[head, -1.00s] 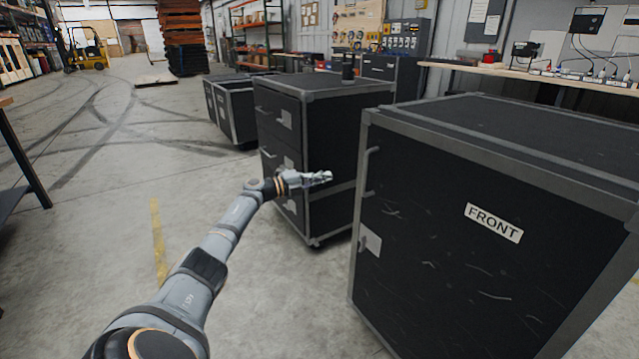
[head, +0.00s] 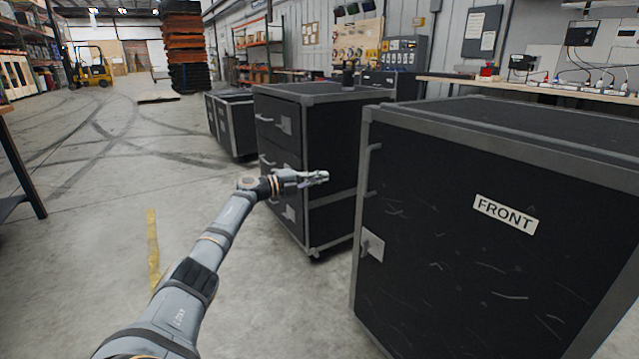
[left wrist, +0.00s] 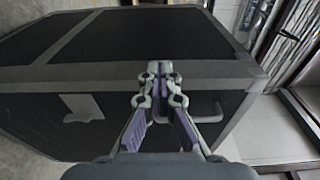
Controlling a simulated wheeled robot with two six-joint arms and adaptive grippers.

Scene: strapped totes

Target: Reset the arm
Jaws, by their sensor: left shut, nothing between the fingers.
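My left arm reaches in from the lower left of the head view. Its gripper (head: 318,177) is shut and empty, in front of a black case with drawers (head: 335,130). In the left wrist view the two fingers (left wrist: 160,72) meet at their tips, with a grey-edged black case (left wrist: 95,75) behind them. A silver handle (left wrist: 205,113) and a pale plate show on that case. I cannot tell from the pictures whether the fingers touch it. My right gripper is not in view.
A large black case labelled FRONT (head: 505,214) stands close at the right. More black cases (head: 232,125) stand farther back. A workbench (head: 530,87) runs along the right wall. A yellow forklift (head: 92,68) is far left. The concrete floor at left is mostly open.

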